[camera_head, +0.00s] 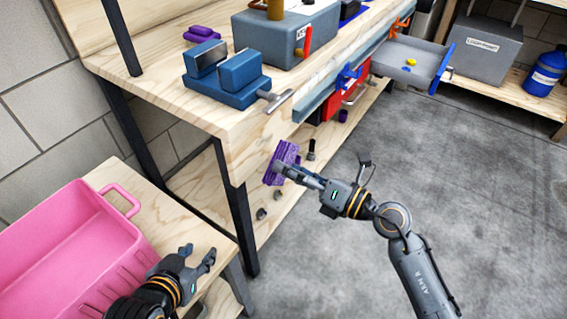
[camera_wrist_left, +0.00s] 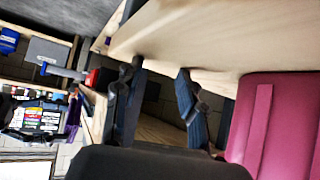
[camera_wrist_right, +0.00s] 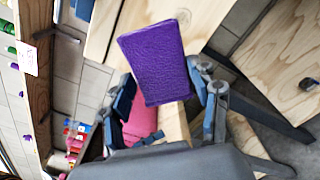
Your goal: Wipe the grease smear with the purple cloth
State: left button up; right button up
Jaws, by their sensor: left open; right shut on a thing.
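The purple cloth (camera_head: 288,152) is a flat, folded-looking, textured piece in my right gripper (camera_head: 282,170). In the right wrist view, the purple cloth (camera_wrist_right: 155,62) shows between the two fingers. It is held in the air in front of the workbench's front edge, apart from the bench top. My left gripper (camera_head: 198,254) is open and empty, low beside the pink bin. Its spread fingers also show in the left wrist view (camera_wrist_left: 160,70). I cannot make out the grease smear in any view.
The workbench (camera_head: 185,115) carries a blue vise (camera_head: 225,80), a grey box (camera_head: 285,35) and other purple pieces (camera_head: 201,34). A pink bin (camera_head: 70,250) stands on a low wooden table. An open grey drawer (camera_head: 410,60) juts out at the right. Grey floor is clear at right.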

dwell(0.3)
jog(key=shift+v, duration=1.5)
